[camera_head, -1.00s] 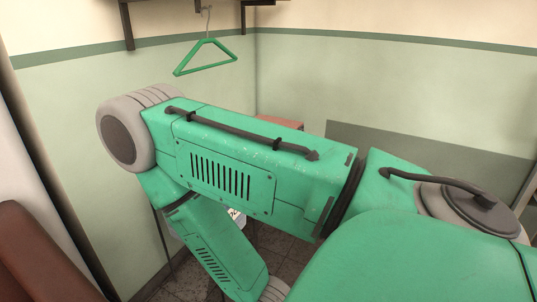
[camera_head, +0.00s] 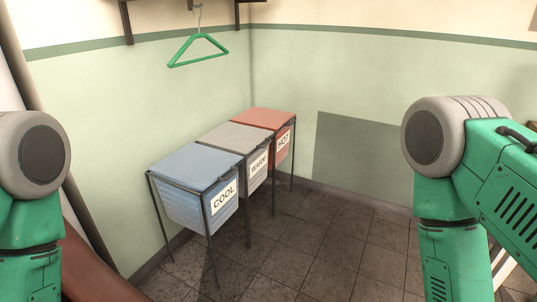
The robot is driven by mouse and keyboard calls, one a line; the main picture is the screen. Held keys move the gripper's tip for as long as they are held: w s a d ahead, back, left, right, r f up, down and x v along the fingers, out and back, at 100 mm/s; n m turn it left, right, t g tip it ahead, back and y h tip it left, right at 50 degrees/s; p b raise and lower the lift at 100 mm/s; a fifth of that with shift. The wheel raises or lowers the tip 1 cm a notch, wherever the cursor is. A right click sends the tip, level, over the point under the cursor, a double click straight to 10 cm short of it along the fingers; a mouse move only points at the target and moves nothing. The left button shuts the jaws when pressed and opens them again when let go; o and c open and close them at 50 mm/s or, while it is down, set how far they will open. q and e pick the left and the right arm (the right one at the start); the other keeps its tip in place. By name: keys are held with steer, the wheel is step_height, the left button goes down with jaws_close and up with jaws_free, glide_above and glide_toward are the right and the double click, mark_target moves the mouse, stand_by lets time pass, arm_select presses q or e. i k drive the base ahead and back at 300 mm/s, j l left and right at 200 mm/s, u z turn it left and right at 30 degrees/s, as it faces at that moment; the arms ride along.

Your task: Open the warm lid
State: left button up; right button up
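The warm bin's grey lid (camera_head: 236,137) lies flat and closed, between two other bins along the left wall. Its front carries a white WARM label (camera_head: 258,163). My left arm shows at the left edge and my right arm at the right, both well apart from the bins. Neither gripper is in view.
The blue COOL bin (camera_head: 197,168) stands nearer, and the red HOT bin (camera_head: 263,118) stands farther, by the corner. Both lids are shut. Thin dark metal legs hold the bins up. A green hanger (camera_head: 198,52) hangs above. The tiled floor (camera_head: 315,250) in front is clear.

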mark_target(243, 139)
steer(key=k+z, duration=0.1)
steer(key=i+l, duration=0.3)
steer(key=i, duration=0.15)
steer(key=i+l+z, duration=0.1)
steer(key=i+l, duration=0.5)
steer(key=i, duration=0.25)
steer(key=i+l+z, duration=0.1)
steer(key=i+l, duration=0.2)
steer(key=i, duration=0.15)
steer(key=i+l, duration=0.2)
steer(key=i, duration=0.2)
steer(key=l+z, duration=0.05)
